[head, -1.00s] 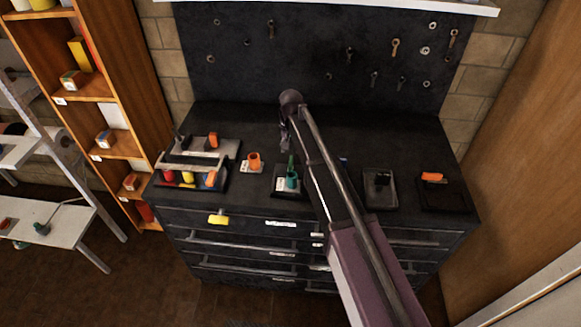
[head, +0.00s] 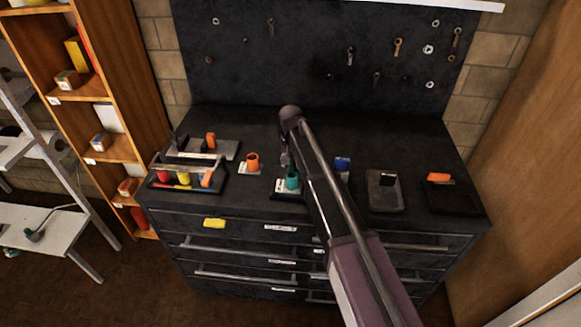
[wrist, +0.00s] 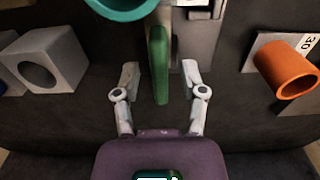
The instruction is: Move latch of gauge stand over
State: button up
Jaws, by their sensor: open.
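A small stand (head: 284,187) with a teal cup-like ring (head: 292,179) sits on the dark bench top; I take it for the gauge stand. In the wrist view the teal ring (wrist: 122,7) is cut by the top edge. A green upright bar (wrist: 159,65), likely the latch, stands beside it. My gripper (wrist: 160,82) is open, with one finger on each side of the green bar and a gap on both sides. In the head view my gripper (head: 285,160) is small and just behind the teal ring; the green bar is hard to make out there.
An orange cup on a plate (head: 252,161) stands left of the stand; it also shows in the wrist view (wrist: 286,68). A grey holed block (wrist: 45,62) is at the wrist view's left. A blue item (head: 342,163) and grey plate (head: 385,193) lie right. A tool tray (head: 190,180) is farther left.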

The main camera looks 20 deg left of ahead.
jog(key=shift+f, duration=0.15)
grip_shut()
jog(key=shift+n, duration=0.3)
dwell(0.3)
jog(key=n, duration=0.4)
jog(key=shift+s, duration=0.1)
jog(key=n, duration=0.4)
jog(key=shift+n, duration=0.3)
jog(key=n, duration=0.4)
jog(key=shift+n, duration=2.5)
